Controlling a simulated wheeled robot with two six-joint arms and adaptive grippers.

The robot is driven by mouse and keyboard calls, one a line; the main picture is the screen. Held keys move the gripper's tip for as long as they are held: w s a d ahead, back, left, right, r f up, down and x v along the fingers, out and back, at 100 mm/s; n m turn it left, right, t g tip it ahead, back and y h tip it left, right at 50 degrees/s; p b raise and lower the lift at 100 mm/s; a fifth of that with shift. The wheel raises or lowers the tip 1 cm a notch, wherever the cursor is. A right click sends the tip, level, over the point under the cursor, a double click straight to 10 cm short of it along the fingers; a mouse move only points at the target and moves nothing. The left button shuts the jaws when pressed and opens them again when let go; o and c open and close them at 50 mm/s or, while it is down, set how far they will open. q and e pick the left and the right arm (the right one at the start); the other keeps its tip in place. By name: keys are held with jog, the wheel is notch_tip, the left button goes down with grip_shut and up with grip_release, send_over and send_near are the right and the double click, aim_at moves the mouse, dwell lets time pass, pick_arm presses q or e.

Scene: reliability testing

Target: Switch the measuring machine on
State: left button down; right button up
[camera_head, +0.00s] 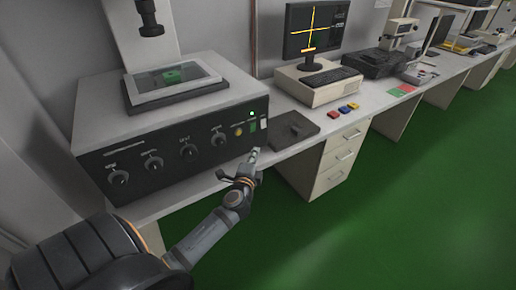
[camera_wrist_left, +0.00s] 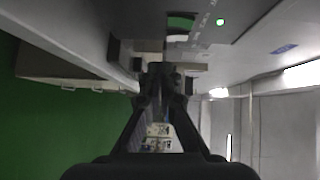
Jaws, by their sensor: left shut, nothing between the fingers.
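The measuring machine (camera_head: 150,120) is a grey box with a black front panel, several knobs and a glass stage on top. At the panel's right end are a green switch (camera_head: 253,127), a small glowing green light (camera_head: 252,113) and a yellow button (camera_head: 238,131). In the left wrist view the green switch (camera_wrist_left: 181,23) and a bright light (camera_wrist_left: 220,21) show at the top. My left gripper (camera_head: 255,153) is shut and empty, just below and in front of the switch. In the wrist view its fingertips (camera_wrist_left: 160,68) are together, apart from the switch. My right gripper is not in view.
A monitor (camera_head: 316,30) shows a yellow cross on a dark screen. A dark flat pad (camera_head: 293,129) lies on the bench right of the machine, near coloured blocks (camera_head: 340,111). Drawers (camera_head: 343,158) stand below. The green floor in front is clear.

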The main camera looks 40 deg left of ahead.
pick_arm(q)
jog(key=v, duration=0.4)
jog(key=shift+s+d+f+b, duration=0.15)
jog(key=shift+s+f+b, duration=0.1)
jog(key=shift+s+b, duration=0.15)
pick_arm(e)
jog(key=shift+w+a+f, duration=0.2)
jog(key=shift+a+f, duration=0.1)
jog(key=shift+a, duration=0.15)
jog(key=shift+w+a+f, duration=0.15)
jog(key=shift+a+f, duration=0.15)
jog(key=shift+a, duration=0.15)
